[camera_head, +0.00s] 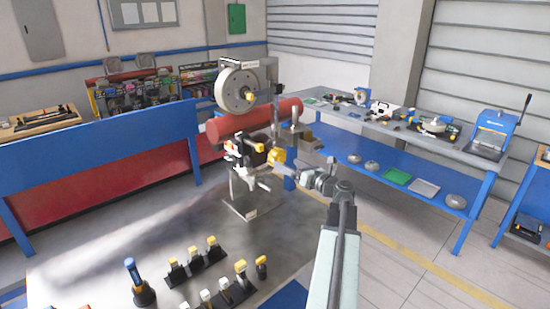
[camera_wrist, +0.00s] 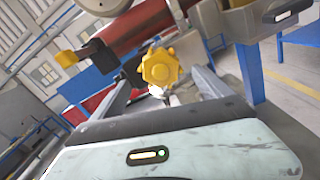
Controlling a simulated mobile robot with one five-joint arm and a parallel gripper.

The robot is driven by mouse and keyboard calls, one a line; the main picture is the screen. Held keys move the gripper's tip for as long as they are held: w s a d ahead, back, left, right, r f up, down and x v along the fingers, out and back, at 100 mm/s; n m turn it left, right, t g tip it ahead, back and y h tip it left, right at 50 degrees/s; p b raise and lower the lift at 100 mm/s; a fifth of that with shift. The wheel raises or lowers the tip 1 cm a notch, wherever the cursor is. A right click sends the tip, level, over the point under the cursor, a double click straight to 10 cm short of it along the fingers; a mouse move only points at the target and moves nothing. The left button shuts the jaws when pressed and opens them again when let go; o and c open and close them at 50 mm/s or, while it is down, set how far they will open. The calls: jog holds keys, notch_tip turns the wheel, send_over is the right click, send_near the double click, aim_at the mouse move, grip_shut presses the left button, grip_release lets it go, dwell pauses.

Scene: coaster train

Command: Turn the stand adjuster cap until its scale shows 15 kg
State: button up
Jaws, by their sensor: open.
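The yellow lobed adjuster cap (camera_wrist: 160,67) faces me in the middle of the wrist view. In the head view it shows as a yellow knob (camera_head: 277,156) on the stand (camera_head: 243,205), below the red cylinder. My gripper (camera_head: 287,170) is close in front of it. In the wrist view my open fingers (camera_wrist: 163,84) lie to the left and right of the cap, with visible gaps. I cannot tell whether the fingertips reach its depth. No scale figures are readable in either view.
A red cylinder (camera_head: 222,127) and a grey wheel (camera_head: 237,90) sit above the cap. Another yellow-tipped black part (camera_wrist: 68,58) sticks out at the left. Several yellow-topped tools (camera_head: 212,248) stand in front on the grey tabletop (camera_head: 95,235).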

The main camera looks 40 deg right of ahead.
aim_at(280, 160)
jog(key=w, duration=0.7)
jog(key=shift+w+d, duration=0.15)
jog(key=shift+d, duration=0.1)
jog(key=c, duration=1.1)
jog(key=shift+f, duration=0.15)
jog(key=shift+c, duration=1.3)
jog(key=shift+n, duration=0.3)
